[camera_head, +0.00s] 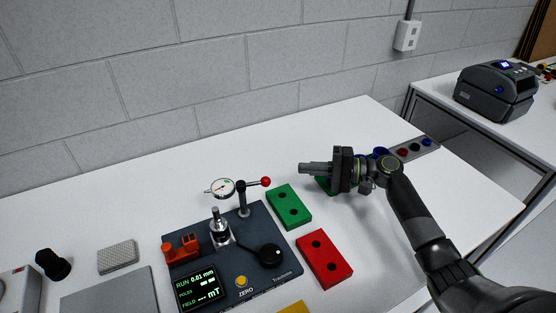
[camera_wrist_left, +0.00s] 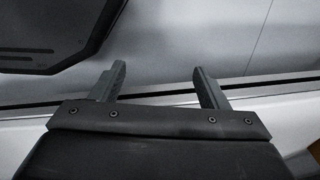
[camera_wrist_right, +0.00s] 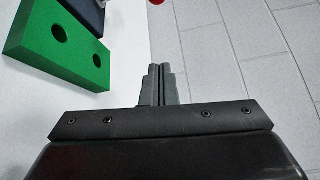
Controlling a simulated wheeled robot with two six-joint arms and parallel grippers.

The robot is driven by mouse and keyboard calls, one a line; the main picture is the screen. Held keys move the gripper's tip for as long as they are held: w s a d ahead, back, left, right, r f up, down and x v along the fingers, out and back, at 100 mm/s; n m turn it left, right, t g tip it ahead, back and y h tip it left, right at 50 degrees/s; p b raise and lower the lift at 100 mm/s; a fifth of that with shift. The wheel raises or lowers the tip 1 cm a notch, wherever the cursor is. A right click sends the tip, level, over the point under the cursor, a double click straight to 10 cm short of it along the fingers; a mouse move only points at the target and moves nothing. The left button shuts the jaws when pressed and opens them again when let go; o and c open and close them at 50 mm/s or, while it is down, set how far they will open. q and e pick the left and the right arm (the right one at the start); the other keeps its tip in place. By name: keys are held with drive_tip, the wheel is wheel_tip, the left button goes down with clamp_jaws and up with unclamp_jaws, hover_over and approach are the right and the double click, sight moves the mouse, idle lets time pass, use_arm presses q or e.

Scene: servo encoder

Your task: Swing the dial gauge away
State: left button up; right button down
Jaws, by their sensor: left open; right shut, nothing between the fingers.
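The dial gauge (camera_head: 222,188) has a round white face and sits on a horizontal arm carried by a dark post (camera_head: 242,199) on the dark fixture base (camera_head: 262,219). A red ball knob (camera_head: 266,182) ends that arm on the right; its edge also shows in the right wrist view (camera_wrist_right: 157,2). The gauge is above a metal spindle (camera_head: 219,231). My right gripper (camera_head: 302,169) is shut and empty, right of the red knob and apart from it, pointing left. It also shows shut in the right wrist view (camera_wrist_right: 160,68). My left gripper (camera_wrist_left: 160,75) is open and empty, outside the head view.
A green block (camera_head: 289,207) with two holes and a red block (camera_head: 324,259) lie right of the base. Another green piece is partly hidden under my right gripper. A grey strip with coloured spots (camera_head: 428,147) lies behind. A printer (camera_head: 497,92) stands on another table. White tabletop behind the fixture is clear.

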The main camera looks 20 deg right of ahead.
drive_tip(key=p+x, duration=0.1)
drive_tip(key=x, duration=0.2)
drive_tip(key=p+x, duration=0.1)
drive_tip(key=x, duration=0.2)
drive_tip(key=p+x, duration=0.1)
drive_tip(key=x, duration=0.2)
drive_tip(key=shift+s+a+r+p, duration=0.15)
drive_tip(key=shift+a+r+p, duration=0.2)
drive_tip(key=shift+r, duration=0.05)
drive_tip(key=s+p, duration=0.2)
drive_tip(key=shift+s+a+r, duration=0.2)
drive_tip(key=shift+s, duration=0.1)
drive_tip(key=shift+s+p, duration=0.45)
drive_tip(key=shift+s, duration=0.15)
use_arm(q)
wheel_tip(320, 180, up, 7)
drive_tip(key=s, duration=0.1)
drive_tip(key=shift+s+f, duration=0.15)
use_arm(e)
drive_tip(key=shift+s, duration=0.15)
